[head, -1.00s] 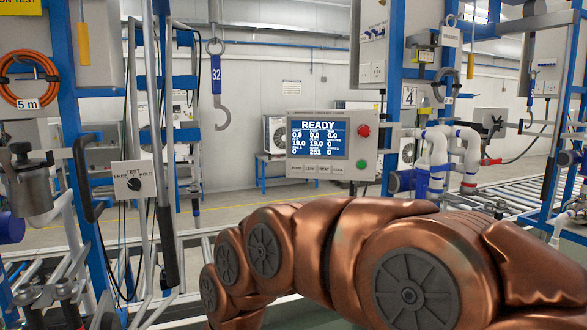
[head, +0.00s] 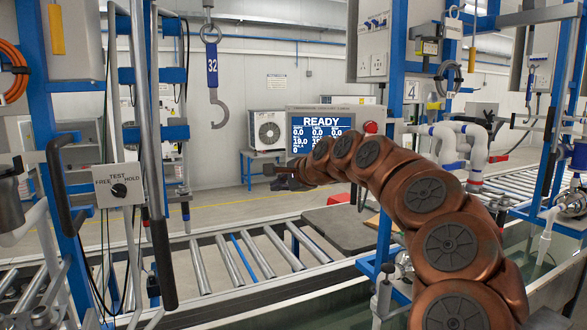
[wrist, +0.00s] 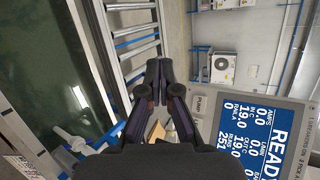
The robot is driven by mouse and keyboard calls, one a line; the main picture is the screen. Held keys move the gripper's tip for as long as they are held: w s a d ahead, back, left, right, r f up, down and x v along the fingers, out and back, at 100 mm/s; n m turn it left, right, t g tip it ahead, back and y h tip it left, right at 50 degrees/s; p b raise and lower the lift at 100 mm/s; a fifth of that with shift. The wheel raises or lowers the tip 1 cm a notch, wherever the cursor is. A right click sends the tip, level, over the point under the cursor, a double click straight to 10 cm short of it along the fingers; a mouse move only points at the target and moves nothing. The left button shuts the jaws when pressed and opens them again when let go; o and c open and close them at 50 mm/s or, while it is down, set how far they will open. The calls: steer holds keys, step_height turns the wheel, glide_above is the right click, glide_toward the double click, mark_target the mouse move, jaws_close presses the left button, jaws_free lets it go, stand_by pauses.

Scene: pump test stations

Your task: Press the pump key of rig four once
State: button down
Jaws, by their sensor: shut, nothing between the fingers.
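The control panel (head: 296,134) is a grey box with a blue screen reading READY and a red button (head: 370,127). A plate marked 4 (head: 411,90) is on the blue post to its right. My arm hides the panel's lower part and key row in the head view. My gripper (head: 268,170) is shut and empty, left of the panel's lower edge. In the wrist view the panel (wrist: 262,98) appears turned sideways at lower right. The key labelled PUMP (wrist: 199,104) shows there, right of my shut fingertips (wrist: 158,72) and apart from them.
A roller conveyor (head: 205,238) runs below and in front of my arm. White pipes (head: 476,150) stand at right. A blue post (head: 388,190) rises close to my arm.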

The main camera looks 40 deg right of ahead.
steer(key=d, duration=0.2)
steer(key=d+m, duration=0.1)
steer(key=d+m+h, duration=0.1)
steer(key=d, duration=0.1)
steer(key=shift+s+d+r, duration=0.15)
steer(key=shift+d+r, duration=0.1)
steer(key=shift+d, duration=0.05)
steer(key=w+d+p, duration=0.5)
steer(key=d+p, duration=0.1)
steer(key=p, duration=0.1)
steer(key=shift+w+d, duration=0.25)
steer(key=shift+w, duration=0.15)
steer(key=shift+w+d, duration=0.1)
steer(key=shift+d, duration=0.05)
stand_by(1.2)
steer(key=shift+w+d+p, duration=0.15)
steer(key=shift+d+p, duration=0.1)
steer(key=shift+p, duration=0.05)
